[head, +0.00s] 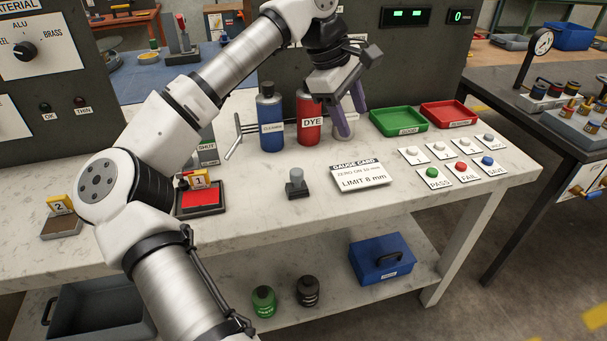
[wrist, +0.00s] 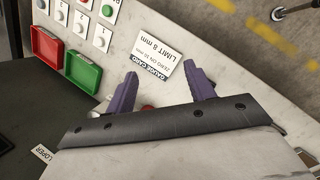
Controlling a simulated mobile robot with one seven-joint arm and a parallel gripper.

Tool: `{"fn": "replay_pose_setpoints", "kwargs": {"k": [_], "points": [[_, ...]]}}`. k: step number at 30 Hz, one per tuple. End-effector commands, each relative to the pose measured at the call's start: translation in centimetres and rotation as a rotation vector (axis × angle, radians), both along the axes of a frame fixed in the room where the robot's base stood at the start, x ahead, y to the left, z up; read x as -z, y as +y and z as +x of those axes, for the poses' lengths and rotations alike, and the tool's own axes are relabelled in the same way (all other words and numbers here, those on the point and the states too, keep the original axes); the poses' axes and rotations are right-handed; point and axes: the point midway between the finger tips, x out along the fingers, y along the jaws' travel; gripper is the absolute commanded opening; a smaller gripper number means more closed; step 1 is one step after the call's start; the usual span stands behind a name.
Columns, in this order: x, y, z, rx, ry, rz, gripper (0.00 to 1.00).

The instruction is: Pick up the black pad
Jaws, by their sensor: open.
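No plain black pad stands out. A flat pad (head: 62,224) with a dark top and a yellow tag "2" lies at the left of the bench, partly beside my arm. A black-framed pad (head: 201,201) with a red inside and a yellow tag "1" lies right of my arm's elbow. A small block with a black base and grey knob (head: 297,188) stands mid-bench. My gripper (head: 352,120) is open and empty, high over the back of the bench near the bottles. In the wrist view its purple fingers (wrist: 165,78) are spread apart. The pads do not show there.
A blue bottle (head: 270,122) and a red DYE bottle (head: 309,120) stand left of my gripper. A gauge card (head: 361,177), green tray (head: 398,121), red tray (head: 451,114) and several buttons lie to the right. The front bench strip is mostly clear.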

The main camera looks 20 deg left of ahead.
Motion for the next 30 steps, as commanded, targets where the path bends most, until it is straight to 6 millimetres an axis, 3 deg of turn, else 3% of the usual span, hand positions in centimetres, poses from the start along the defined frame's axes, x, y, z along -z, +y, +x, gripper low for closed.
{"fn": "replay_pose_setpoints", "kwargs": {"k": [1,3,7,11,21,30], "points": [[0.9,3.2,-0.2,-0.032,0.044,0.107,0.54],[1.7,6.7,-0.7,-0.058,0.101,0.218,0.54],[2.2,10.1,-1.6,-0.084,0.166,0.322,0.54],[3.7,10.7,-1.8,-0.087,0.182,0.340,0.54],[9.8,10.5,-1.8,-0.085,0.178,0.334,0.54],[11.7,10.4,-2.0,-0.083,0.178,0.333,0.54]]}}
